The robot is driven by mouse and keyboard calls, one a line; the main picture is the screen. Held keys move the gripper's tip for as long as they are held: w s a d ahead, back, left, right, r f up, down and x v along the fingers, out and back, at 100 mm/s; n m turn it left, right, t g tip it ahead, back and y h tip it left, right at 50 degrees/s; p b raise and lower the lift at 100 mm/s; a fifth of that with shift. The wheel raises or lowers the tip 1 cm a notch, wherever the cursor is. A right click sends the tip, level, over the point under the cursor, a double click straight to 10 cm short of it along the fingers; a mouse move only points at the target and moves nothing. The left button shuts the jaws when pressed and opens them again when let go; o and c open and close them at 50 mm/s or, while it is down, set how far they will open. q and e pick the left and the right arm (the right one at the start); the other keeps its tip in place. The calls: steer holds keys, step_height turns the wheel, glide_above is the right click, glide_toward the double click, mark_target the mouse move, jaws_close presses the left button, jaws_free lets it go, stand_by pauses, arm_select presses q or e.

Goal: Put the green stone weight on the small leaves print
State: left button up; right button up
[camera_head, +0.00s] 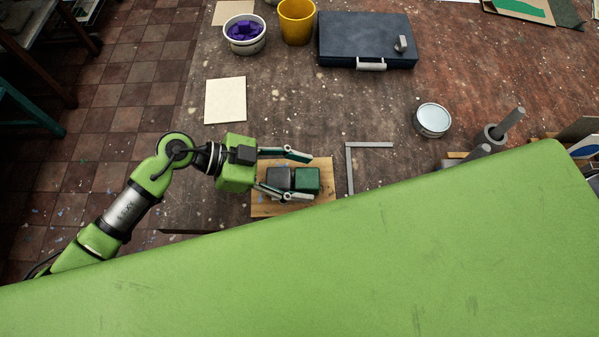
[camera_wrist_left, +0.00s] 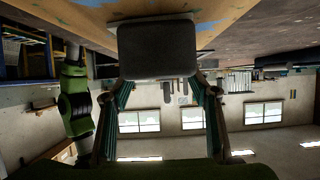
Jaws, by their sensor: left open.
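The green stone weight (camera_head: 307,180) is a dark green block on a wooden board (camera_head: 290,208) on the table. A dark grey block (camera_head: 279,179) stands just left of it, apparently touching. My left gripper (camera_head: 297,176) is open, coming in from the left, with one finger beyond the blocks and one in front. The grey block is nearest its palm. The left wrist view shows the grey block (camera_wrist_left: 157,48) large, hiding the green one. My right gripper is not in view. I cannot make out a leaves print for certain; a pale sheet (camera_head: 225,100) lies further back, looking blank.
A grey L-shaped bracket (camera_head: 350,168) lies right of the board. A round tin (camera_head: 432,120), dark blue case (camera_head: 367,40), yellow pot (camera_head: 297,22) and tub of purple pieces (camera_head: 245,34) stand further back. The table's near part is hidden.

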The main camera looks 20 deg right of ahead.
arm_select(q)
steer(key=shift+a, duration=0.1)
steer(key=shift+w+a+r, duration=0.15)
steer(key=shift+a, duration=0.15)
steer(key=b+v, duration=0.2)
steer(key=v, duration=0.9)
steer(key=shift+b, duration=0.4)
steer(key=shift+r, duration=0.15)
